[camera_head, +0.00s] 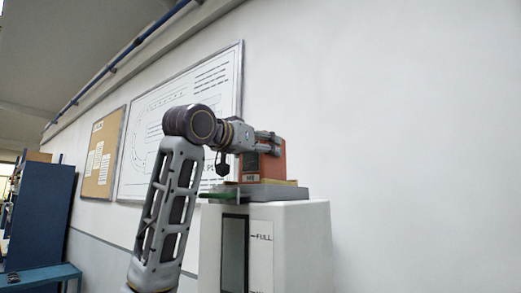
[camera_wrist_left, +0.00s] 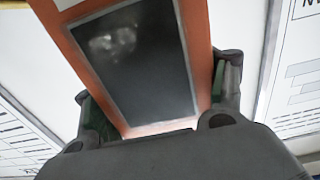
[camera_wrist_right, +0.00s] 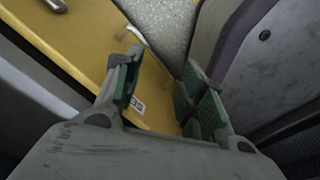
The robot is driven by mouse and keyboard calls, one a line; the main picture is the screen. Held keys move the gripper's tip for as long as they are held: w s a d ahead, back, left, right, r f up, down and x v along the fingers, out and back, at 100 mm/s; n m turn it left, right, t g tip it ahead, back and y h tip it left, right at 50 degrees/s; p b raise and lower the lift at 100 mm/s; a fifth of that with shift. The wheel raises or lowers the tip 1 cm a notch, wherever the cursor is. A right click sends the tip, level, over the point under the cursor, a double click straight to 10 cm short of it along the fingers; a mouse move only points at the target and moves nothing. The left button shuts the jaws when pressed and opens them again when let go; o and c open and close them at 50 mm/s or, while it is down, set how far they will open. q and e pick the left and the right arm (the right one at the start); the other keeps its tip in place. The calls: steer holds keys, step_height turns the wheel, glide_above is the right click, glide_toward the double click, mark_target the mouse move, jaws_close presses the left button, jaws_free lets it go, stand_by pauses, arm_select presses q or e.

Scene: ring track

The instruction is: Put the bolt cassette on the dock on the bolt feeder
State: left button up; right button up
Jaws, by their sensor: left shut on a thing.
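The bolt cassette (camera_head: 272,162) is an orange box with a dark window, upright on or just over the dock (camera_head: 283,193). Whether it is fully seated I cannot tell. The dock is a grey plate with a yellowish edge on top of the white bolt feeder (camera_head: 302,240), which has a dark sight window marked FULL. My left gripper (camera_head: 268,142) is shut on the cassette's upper part; in the left wrist view the cassette (camera_wrist_left: 135,55) fills the space between the fingers. My right gripper (camera_wrist_right: 160,85) is open and empty, seen only in the right wrist view.
A yellow surface (camera_wrist_right: 85,70) lies under my right gripper. A whiteboard (camera_head: 150,130) and a cork board (camera_head: 102,155) hang on the wall behind the feeder. A blue cabinet (camera_head: 42,210) and a blue bench (camera_head: 45,278) stand at the far left. The right side shows bare wall.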

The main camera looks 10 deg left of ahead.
arm_select(q)
steer(key=o, duration=1.6)
steer(key=shift+s, duration=0.1)
steer(key=shift+o, duration=0.2)
arm_select(e)
steer(key=shift+s+d, duration=0.4)
steer(key=shift+d, duration=0.4)
steer(key=shift+a, duration=0.1)
